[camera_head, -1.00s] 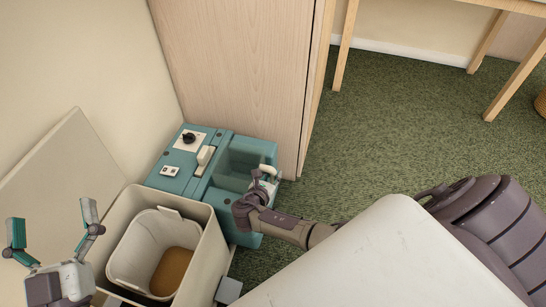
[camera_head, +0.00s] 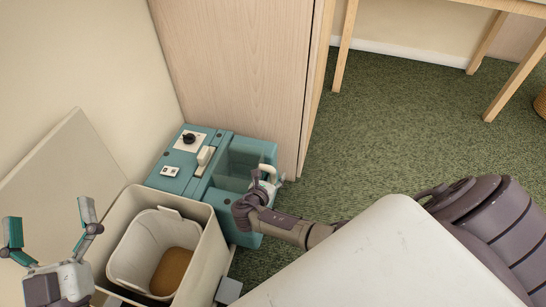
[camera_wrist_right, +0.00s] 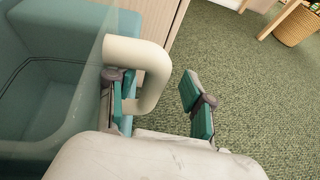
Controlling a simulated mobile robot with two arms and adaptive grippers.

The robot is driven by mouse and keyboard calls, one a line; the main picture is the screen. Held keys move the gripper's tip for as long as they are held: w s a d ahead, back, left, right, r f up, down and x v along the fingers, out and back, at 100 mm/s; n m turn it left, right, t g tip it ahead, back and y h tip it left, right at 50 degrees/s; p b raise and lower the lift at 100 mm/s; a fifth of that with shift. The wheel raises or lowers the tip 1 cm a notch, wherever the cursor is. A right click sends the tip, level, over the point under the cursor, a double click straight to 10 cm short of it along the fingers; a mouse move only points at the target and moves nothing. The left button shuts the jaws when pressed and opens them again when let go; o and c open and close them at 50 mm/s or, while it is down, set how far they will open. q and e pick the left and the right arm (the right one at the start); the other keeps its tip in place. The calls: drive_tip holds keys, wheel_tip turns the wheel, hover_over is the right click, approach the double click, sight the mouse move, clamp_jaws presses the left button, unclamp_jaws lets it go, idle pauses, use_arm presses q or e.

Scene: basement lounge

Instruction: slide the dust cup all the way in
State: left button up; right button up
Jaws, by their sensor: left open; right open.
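The dust cup (camera_head: 232,184) is a see-through bin on the front of a teal machine (camera_head: 178,180). Its cream curved handle (camera_wrist_right: 154,62) stands out toward the right. My right gripper (camera_wrist_right: 158,98) is open at the handle, with one finger on the handle's inner side and the other apart from it on the outer side. In the head view my right gripper (camera_head: 267,187) is small and partly hidden by its own wrist. How far the cup sits in the machine is hard to tell. My left gripper (camera_head: 50,231) is open and empty at the lower left.
A cream bin (camera_head: 213,240) with a white inner bucket (camera_head: 130,250) stands in front of the machine. A wooden cabinet (camera_head: 235,70) is behind it, and a wall is at the left. A wicker basket (camera_wrist_right: 297,25) stands farther off.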

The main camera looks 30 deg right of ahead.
drive_tip(key=v, duration=1.2)
drive_tip(key=shift+a, duration=0.1)
